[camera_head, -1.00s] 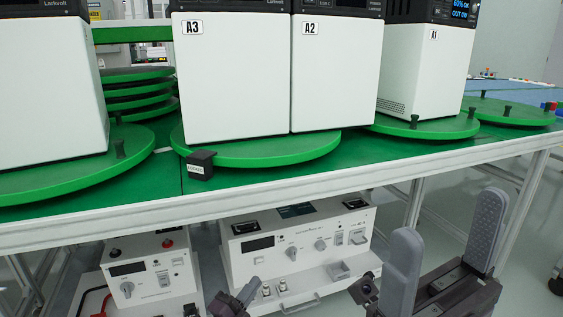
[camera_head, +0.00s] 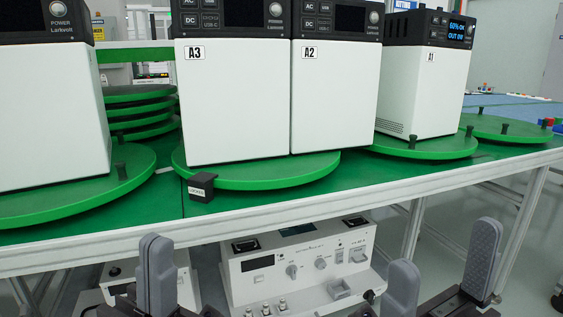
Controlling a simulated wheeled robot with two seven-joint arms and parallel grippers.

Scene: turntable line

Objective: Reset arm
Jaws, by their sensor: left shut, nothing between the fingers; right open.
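My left gripper (camera_head: 155,276) shows at the lower left, in front of the table's front edge, its grey fingers together and nothing between them. My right gripper (camera_head: 442,272) is at the lower right, with its two grey fingers wide apart and empty. Both point upward, and neither touches anything that I can see. The lower parts of both are cut off by the bottom of the picture.
White units A3 (camera_head: 235,110), A2 (camera_head: 333,100) and A1 (camera_head: 420,92) stand on green turntables along the green table (camera_head: 165,205). A black lock block (camera_head: 201,187) sits at the front edge. A white instrument (camera_head: 300,265) stands below.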

